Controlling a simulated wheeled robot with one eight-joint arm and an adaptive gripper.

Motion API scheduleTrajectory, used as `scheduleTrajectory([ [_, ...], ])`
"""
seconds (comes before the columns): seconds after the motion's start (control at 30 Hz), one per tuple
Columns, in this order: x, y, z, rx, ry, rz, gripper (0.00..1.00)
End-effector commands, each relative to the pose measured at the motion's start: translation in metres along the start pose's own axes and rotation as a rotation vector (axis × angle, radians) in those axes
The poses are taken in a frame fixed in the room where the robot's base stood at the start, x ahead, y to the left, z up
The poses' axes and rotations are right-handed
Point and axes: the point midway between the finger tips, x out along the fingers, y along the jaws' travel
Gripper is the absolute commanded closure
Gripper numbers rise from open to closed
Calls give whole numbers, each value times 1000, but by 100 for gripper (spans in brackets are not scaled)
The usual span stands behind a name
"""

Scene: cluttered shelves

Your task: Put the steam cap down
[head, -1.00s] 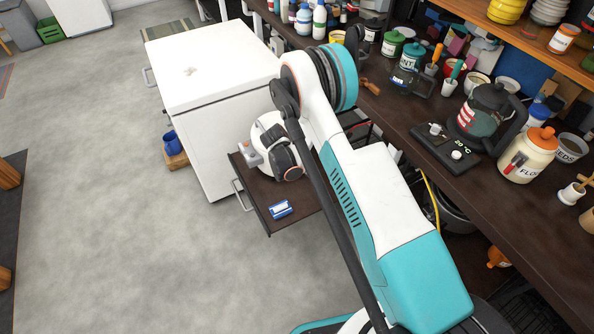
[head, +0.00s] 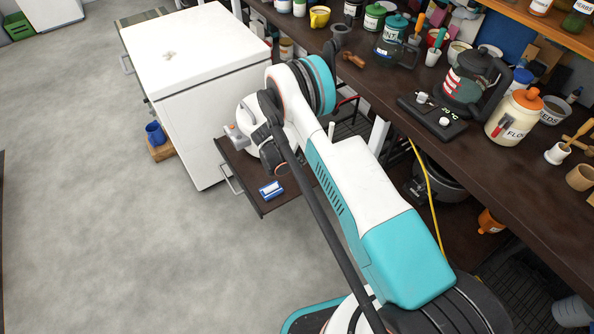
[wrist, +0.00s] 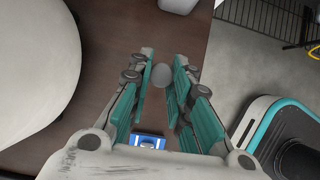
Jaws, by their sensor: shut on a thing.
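My gripper (wrist: 162,66) shows in the wrist view with its teal-lined fingers a narrow gap apart. A small pale grey rounded thing (wrist: 161,76), apparently the steam cap, sits between the fingertips. The gripper is over the dark brown pull-out board (wrist: 170,30); I cannot tell whether the cap touches it. A white rounded appliance, apparently a cooker (head: 246,118), stands on the board and fills the left of the wrist view (wrist: 45,60). In the head view my arm hides the fingertips and the cap.
A small blue-and-white box (head: 271,189) lies near the board's front edge. A white chest cabinet (head: 195,60) stands left of the board. The dark counter (head: 500,190) at right is cluttered, with a glass jug (head: 465,85) and an orange-lidded jar (head: 513,118). The floor at left is mostly clear.

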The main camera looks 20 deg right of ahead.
Motion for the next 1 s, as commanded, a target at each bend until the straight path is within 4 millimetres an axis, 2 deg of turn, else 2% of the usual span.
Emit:
scheduleTrajectory([
  [0.17,9,0,-5,0,0,0,100],
  [0.43,41,0,-23,0,0,0,100],
  [0.67,42,0,-24,0,0,0,100],
  [0.7,42,0,-24,0,0,0,74],
  [0.77,42,0,-24,0,0,0,61],
  [1.0,42,0,-24,0,0,0,61],
])
